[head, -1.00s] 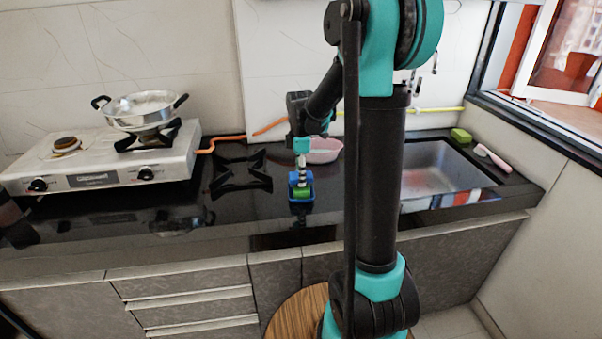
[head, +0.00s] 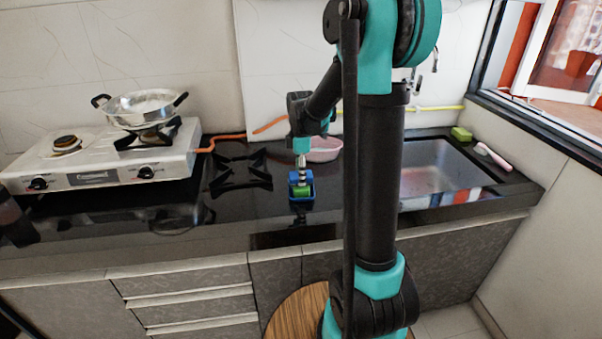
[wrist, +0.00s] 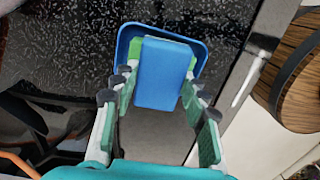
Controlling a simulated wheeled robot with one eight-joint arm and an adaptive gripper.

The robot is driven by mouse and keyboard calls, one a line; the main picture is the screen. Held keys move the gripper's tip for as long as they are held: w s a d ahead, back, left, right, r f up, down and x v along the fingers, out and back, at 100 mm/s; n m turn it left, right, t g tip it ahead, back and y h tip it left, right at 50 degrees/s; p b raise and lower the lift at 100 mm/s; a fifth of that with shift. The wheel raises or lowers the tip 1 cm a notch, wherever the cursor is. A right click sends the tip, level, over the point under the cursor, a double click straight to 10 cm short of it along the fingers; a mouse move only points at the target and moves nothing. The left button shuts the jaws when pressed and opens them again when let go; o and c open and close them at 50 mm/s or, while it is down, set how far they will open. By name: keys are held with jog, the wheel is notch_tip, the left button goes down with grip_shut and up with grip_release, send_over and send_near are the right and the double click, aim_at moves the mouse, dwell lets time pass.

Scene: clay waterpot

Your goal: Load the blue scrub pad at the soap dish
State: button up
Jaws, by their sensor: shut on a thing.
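The blue scrub pad (wrist: 163,72) is a flat blue block between my gripper's fingers in the wrist view. My gripper (wrist: 161,82) is shut on it. Below the pad is a blue soap dish (wrist: 203,52) with a raised rim, its near part hidden by the pad. Bright green edges show beside the pad. I cannot tell whether the pad touches the green block or the dish.
The dish stands on the black counter (head: 255,205) near its front edge. A pink bowl (head: 325,150) is just behind. A gas stove (head: 105,160) with a metal pan stands left. The sink (head: 440,172), a green sponge (head: 461,134) and a pink-handled brush (head: 492,157) are right.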

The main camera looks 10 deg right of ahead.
jog(key=shift+f, duration=0.35)
dwell(1.1)
jog(key=shift+r, duration=0.15)
jog(key=shift+r, duration=3.35)
jog(key=shift+s, duration=0.1)
